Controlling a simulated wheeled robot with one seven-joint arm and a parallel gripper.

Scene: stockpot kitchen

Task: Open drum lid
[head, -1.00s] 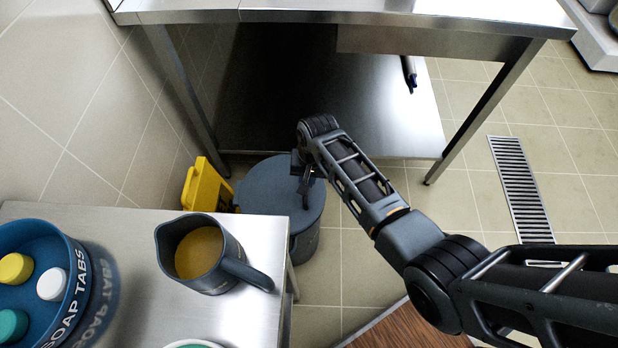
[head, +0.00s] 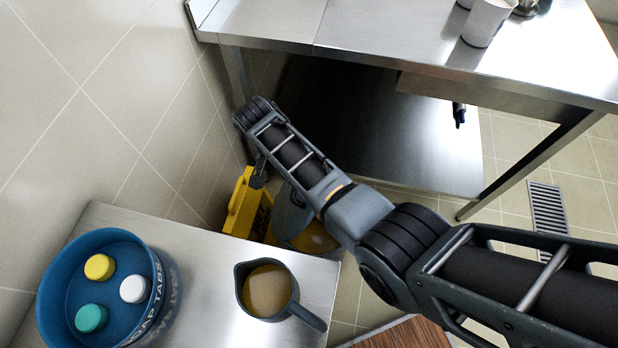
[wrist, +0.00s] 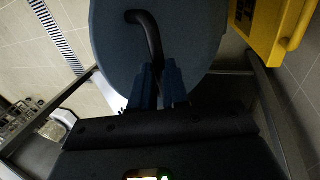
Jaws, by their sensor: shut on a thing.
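The grey-blue drum lid (head: 288,214) is tilted up on edge above the drum (head: 312,240), behind my arm in the head view. The drum's mouth shows below it, with yellow-brown contents inside. In the wrist view the round lid (wrist: 190,40) fills the top middle, with a dark curved handle (wrist: 148,30) on it. My gripper (wrist: 157,82) is shut on this handle between its two blue fingers. In the head view my gripper (head: 259,178) is close to the wall side of the lid. My arm hides part of the lid and drum.
A yellow floor sign (head: 243,205) stands close beside the drum, near the tiled wall. A steel table (head: 210,245) in front bears a jug (head: 268,290) and a blue soap-tabs tub (head: 100,290). A steel bench with a lower shelf (head: 400,140) stands behind.

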